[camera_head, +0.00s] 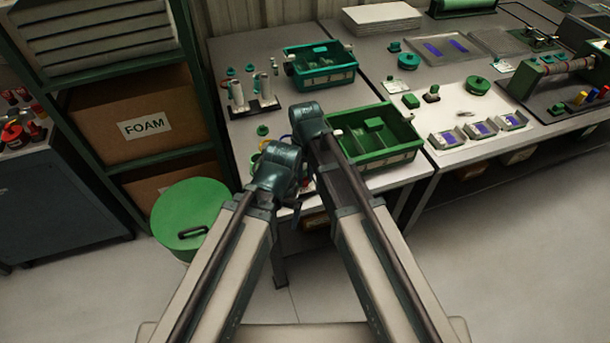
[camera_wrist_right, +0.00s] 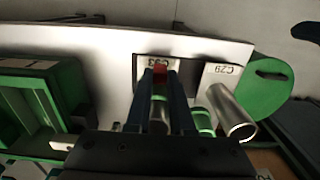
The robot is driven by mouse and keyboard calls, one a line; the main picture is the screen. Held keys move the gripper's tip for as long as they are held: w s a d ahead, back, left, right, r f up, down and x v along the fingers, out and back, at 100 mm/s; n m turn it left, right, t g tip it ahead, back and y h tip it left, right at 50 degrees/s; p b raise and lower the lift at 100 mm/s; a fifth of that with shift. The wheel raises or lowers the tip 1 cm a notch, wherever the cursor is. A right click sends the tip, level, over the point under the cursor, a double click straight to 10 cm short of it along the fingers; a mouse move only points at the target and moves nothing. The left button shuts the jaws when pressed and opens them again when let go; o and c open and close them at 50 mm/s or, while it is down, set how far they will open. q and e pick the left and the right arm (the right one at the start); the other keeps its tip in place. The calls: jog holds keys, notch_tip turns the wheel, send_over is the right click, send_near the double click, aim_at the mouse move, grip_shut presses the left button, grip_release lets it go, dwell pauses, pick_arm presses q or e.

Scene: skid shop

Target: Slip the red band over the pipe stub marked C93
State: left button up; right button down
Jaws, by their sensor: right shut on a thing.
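The red band (camera_wrist_right: 160,69) is a small red piece between the fingertips of my right gripper (camera_wrist_right: 160,74), which is shut on it. The white C93 label (camera_wrist_right: 144,67) lies just behind the fingertips in the right wrist view. A silver pipe stub (camera_wrist_right: 160,112) shows between the fingers; I cannot tell whether the band touches it or is around it. Beside it, another silver pipe (camera_wrist_right: 231,112) stands by the C29 label (camera_wrist_right: 223,71). In the head view, my arms hide most of this corner, and my left gripper's fingers cannot be made out.
A green bin (camera_head: 374,137) stands right of the grippers, and a teal bin (camera_head: 320,66) behind. A rack of white cylinders (camera_head: 250,96) stands at the back left of the table. A green lidded drum (camera_head: 190,214) is on the floor off the table's left edge.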

jog(key=shift+f+b, duration=0.35)
jog(key=c, duration=0.7)
grip_release()
jog(key=shift+o, duration=0.2)
jog(key=o, duration=0.4)
jog(key=shift+c, duration=0.2)
jog(key=shift+r, duration=0.15)
notch_tip(320, 180, up, 11)
jog(key=p, duration=1.1)
jog(key=shift+f, duration=0.2)
